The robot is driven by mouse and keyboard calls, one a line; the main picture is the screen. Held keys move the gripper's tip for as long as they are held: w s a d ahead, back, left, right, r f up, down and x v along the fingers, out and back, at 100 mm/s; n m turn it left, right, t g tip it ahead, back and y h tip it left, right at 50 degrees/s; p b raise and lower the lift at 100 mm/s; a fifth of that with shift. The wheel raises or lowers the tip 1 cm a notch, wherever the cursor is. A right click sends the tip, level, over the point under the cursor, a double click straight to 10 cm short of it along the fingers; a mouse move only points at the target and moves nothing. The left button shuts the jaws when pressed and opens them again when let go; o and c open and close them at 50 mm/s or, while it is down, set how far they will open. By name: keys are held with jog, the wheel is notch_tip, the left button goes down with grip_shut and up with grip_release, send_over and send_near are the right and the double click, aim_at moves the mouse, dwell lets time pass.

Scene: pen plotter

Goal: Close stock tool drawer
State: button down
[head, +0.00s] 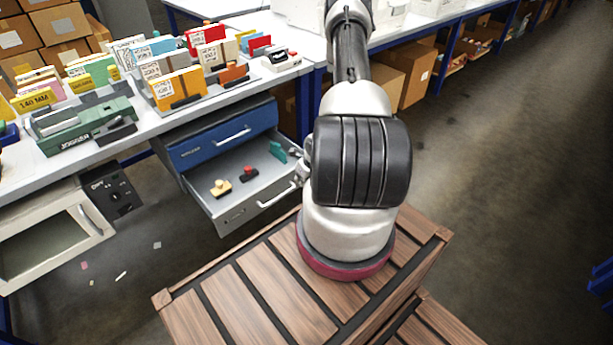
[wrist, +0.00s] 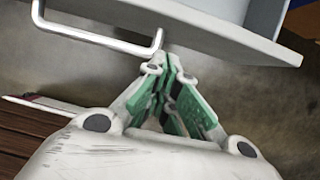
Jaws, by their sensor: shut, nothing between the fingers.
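The grey tool drawer (head: 232,219) is pulled out below a shut blue drawer (head: 205,146) in the cabinet under the bench. A tan stamp-like item (head: 221,188), a red and black item (head: 249,174) and a teal item (head: 277,151) lie in it. Its bar handle (head: 276,198) is on the front face and also shows in the wrist view (wrist: 100,38). My gripper (wrist: 172,62) is shut and empty, its green-padded fingers close to the right end of the handle. Whether it touches is unclear. In the head view my gripper is mostly hidden by my arm.
A slatted wooden platform (head: 240,300) lies in front of the drawer. The bench (head: 165,118) above holds card racks and a green jogger (head: 83,124). Open floor (head: 510,170) lies at right.

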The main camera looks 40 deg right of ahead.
jog(key=shift+w+r, duration=0.1)
jog(key=shift+w, duration=1.25)
